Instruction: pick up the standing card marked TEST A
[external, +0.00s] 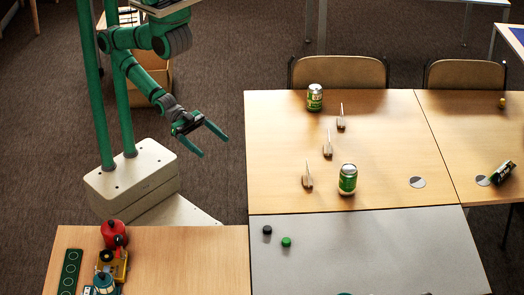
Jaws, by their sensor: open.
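Three thin upright pieces in small holders stand in a slanting row on the wooden table (385,150). They are a far one (341,117), a middle one (328,145) and a near one (307,177). They look like standing cards seen nearly edge-on. No marking can be read, so I cannot tell which is TEST A. My gripper (205,140) is open and empty, left of the table and apart from the cards, with its fingers spread toward the right.
Green cans stand behind (315,97) and right of the cards (347,179). A dark box (502,173) tilts at the far right. Black (267,230) and green (286,242) caps lie on the grey table (370,255). Toys, including a red one (113,234), crowd the front-left table.

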